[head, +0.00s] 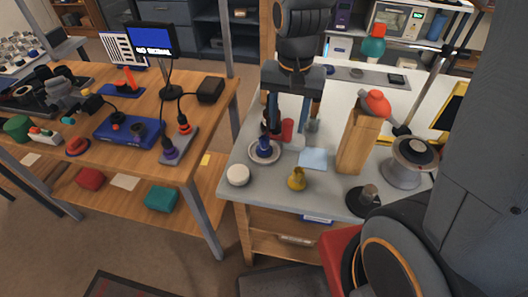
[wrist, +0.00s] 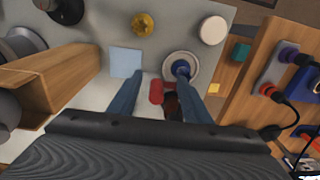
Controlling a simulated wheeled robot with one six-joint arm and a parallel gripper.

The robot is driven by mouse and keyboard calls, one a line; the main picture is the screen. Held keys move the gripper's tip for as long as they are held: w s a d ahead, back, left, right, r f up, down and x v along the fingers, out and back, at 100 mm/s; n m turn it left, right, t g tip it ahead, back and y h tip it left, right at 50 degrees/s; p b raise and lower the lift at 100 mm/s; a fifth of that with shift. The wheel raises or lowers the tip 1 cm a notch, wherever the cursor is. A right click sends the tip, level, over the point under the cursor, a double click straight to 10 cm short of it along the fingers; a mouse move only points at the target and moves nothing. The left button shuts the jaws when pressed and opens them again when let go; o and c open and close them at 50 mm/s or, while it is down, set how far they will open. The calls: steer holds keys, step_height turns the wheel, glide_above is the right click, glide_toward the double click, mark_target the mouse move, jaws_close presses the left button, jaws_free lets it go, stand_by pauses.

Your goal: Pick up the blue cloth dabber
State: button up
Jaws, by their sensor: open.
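The blue cloth dabber (head: 264,146) stands in a round pale dish (head: 276,157) near the front left of the grey bench. In the wrist view the dabber (wrist: 181,66) sits in the same dish (wrist: 196,66), at the tip of my gripper's right-hand finger, which partly covers it. I cannot tell whether they touch. My gripper (head: 287,128) points down over the bench, just behind the dish in the head view. In the wrist view my gripper (wrist: 158,78) has its two blue-grey fingers wide apart, with nothing held between them.
A red cylinder (head: 287,129) stands beside the dish, close to my fingers. A white round puck (head: 238,175), a yellow piece (head: 297,179) and a light blue square (head: 313,159) lie nearby. A tall wooden block (head: 356,143) stands to the right.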

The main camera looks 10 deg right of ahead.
mark_target(265, 138)
steer(key=w+a+f+m+b, duration=0.1)
steer(key=w+a+f, duration=0.1)
steer(key=w+a+f+m+b, duration=0.2)
steer(key=a, duration=0.1)
steer(key=shift+w+f+g, duration=0.2)
steer(key=shift+f+g, duration=0.1)
steer(key=shift+f, duration=0.05)
steer(key=shift+m, duration=0.3)
steer(key=shift+w+d+f+p, duration=0.1)
steer(key=shift+f+p, duration=0.45)
steer(key=shift+f, duration=3.25)
steer(key=c, duration=0.7)
steer(key=shift+o, duration=0.2)
step_height(265, 138, up, 10)
steer(key=shift+r+b, duration=0.1)
steer(key=shift+b, duration=0.25)
steer(key=o, duration=0.4)
steer(key=c, duration=0.3)
steer(key=shift+d, duration=0.1)
